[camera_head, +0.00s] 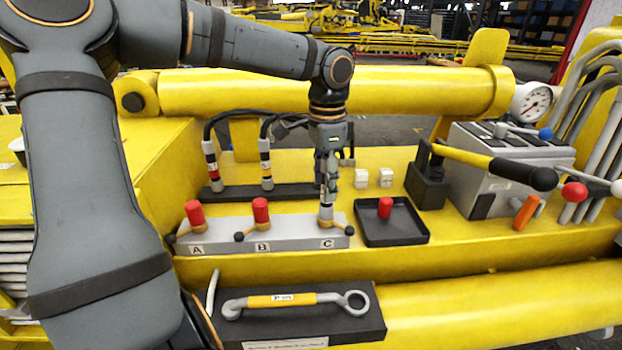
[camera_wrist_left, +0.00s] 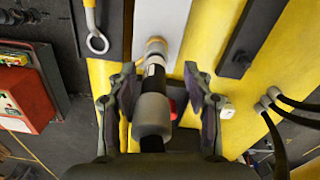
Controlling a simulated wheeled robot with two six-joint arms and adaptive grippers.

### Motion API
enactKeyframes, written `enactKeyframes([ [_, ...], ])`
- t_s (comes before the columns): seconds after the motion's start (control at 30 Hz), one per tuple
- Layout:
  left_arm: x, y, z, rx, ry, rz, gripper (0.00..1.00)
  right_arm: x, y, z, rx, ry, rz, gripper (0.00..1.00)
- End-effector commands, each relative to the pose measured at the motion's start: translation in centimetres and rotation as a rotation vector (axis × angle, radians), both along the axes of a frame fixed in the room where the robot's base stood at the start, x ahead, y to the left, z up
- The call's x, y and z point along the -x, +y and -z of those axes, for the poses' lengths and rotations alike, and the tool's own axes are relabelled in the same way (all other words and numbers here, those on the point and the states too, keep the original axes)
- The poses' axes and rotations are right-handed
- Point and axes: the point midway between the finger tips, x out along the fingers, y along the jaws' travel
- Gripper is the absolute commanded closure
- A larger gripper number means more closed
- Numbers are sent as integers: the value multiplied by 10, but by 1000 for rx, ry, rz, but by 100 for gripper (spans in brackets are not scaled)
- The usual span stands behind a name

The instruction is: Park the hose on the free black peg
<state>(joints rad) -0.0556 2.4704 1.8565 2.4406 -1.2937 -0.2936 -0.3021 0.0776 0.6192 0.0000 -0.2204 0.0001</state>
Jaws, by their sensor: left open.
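My left gripper (camera_head: 327,192) points down over the port marked C on the grey block (camera_head: 220,236). In the left wrist view its two fingers are open, one on each side of a hose end (camera_wrist_left: 152,112) with grey, black and white bands. The hose end stands at port C; the gripper mostly hides it in the head view. Two other hose ends (camera_head: 213,168) (camera_head: 266,168) stand on the black rail (camera_head: 292,190) behind the block. A small dark peg (camera_wrist_left: 241,60) shows on the rail in the left wrist view. My right gripper is not in view.
Red caps (camera_head: 195,211) (camera_head: 261,210) sit on ports A and B. A black tray (camera_head: 400,236) holding a red cap lies right of the block. A thick yellow boom (camera_head: 400,90) crosses behind.

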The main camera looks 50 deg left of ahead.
Motion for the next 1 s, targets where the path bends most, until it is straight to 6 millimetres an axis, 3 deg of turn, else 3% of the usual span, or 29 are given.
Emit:
enactKeyframes([
  [0.13,-3,-3,6,-1,0,2,49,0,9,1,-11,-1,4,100],
  [0.33,-3,-3,6,-1,0,2,49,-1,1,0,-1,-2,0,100],
  [0.73,-3,-3,6,-1,0,2,100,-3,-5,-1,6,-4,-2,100],
  [0.83,-3,-3,6,-1,0,1,100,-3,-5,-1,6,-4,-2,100],
  [0.87,-3,-3,6,-1,0,1,78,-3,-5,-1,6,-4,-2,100],
  [1.0,-3,-2,6,-1,-2,1,97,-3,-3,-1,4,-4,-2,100],
])
